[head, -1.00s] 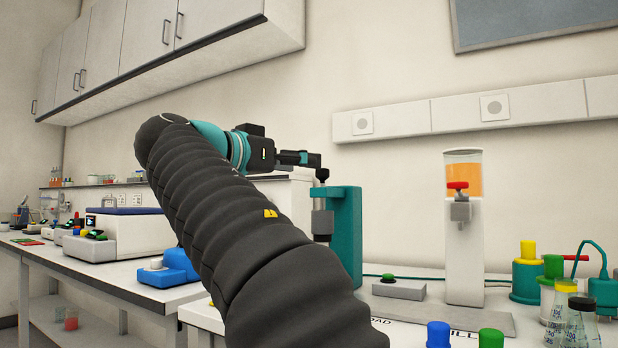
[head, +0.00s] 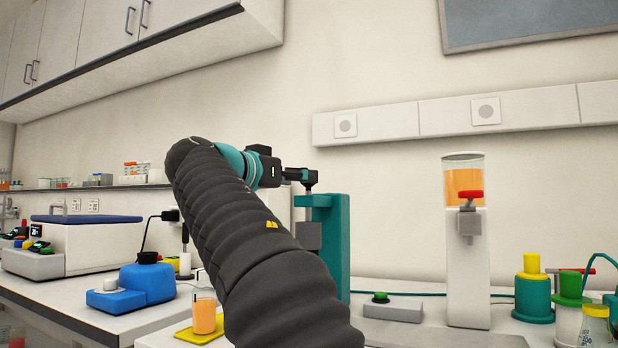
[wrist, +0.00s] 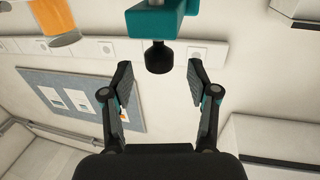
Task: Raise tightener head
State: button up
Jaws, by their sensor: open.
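The tightener is a teal stand (head: 333,232) with a grey head block (head: 308,236) on its left side. A black knob (wrist: 158,58) sits at its top, and the teal top (wrist: 155,18) shows at the upper edge of the wrist view. My gripper (head: 303,176) is at the top of the tightener in the head view. In the wrist view my gripper (wrist: 159,66) has its fingers spread, one on each side of the knob, with gaps on both sides. The head's lower end is partly hidden by my arm.
A white dispenser (head: 467,265) with orange juice stands to the right, with a grey button box (head: 393,309) between. A juice cup (head: 204,314) on a yellow mat and a blue device (head: 134,288) are at left.

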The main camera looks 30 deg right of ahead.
jog(key=shift+x, duration=2.25)
grip_shut()
